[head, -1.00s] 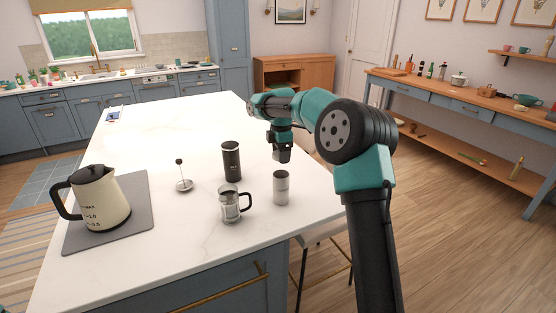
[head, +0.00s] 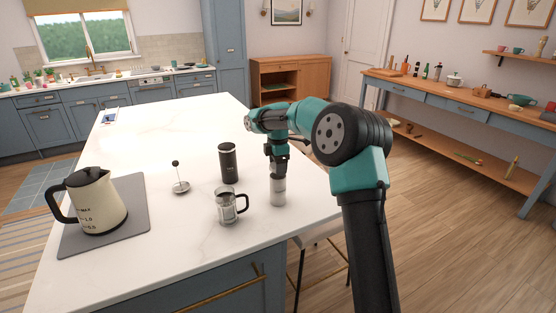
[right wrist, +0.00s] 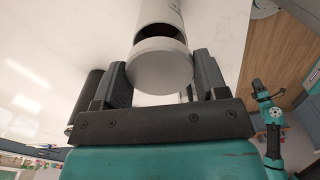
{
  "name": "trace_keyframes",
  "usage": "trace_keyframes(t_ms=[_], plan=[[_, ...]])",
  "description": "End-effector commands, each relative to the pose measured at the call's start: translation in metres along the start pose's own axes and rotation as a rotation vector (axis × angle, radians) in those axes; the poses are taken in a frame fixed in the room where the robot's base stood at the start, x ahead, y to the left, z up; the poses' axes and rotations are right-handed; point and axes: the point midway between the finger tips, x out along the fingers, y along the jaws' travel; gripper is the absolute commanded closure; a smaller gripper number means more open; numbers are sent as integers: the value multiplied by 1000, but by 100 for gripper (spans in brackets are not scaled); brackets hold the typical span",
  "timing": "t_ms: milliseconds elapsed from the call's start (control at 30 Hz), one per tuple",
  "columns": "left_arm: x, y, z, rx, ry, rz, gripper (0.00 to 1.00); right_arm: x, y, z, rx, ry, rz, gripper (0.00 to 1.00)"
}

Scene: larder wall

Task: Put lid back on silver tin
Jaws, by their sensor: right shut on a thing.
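The silver tin (head: 278,191) stands upright near the right edge of the white island. My right gripper (head: 278,167) points down directly over it. In the right wrist view a round, pale silver lid (right wrist: 160,66) sits between the two dark fingers, and the gripper is shut on it. Beyond the lid the tin's open mouth (right wrist: 162,31) shows as a dark crescent, so a small gap seems to separate lid and rim on that side. The lid mostly covers the mouth. Whether they touch elsewhere is hidden. My left gripper is not in view.
A black canister (head: 228,163) and a glass press jug (head: 226,207) stand left of the tin. A plunger (head: 180,187) stands farther left. A cream kettle (head: 95,200) is on a grey mat (head: 140,220).

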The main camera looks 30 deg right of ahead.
Motion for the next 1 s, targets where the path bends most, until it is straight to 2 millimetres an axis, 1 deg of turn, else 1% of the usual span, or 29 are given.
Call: trace_keyframes(t_ms=[100, 300, 1000], plan=[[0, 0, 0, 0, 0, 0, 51, 8, 0, 0, 0, -1, -1, 56], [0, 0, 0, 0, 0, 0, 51, 14, 0, 0, 0, 0, 0, 56], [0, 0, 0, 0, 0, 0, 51, 16, 0, 0, 1, 0, 0, 56]])
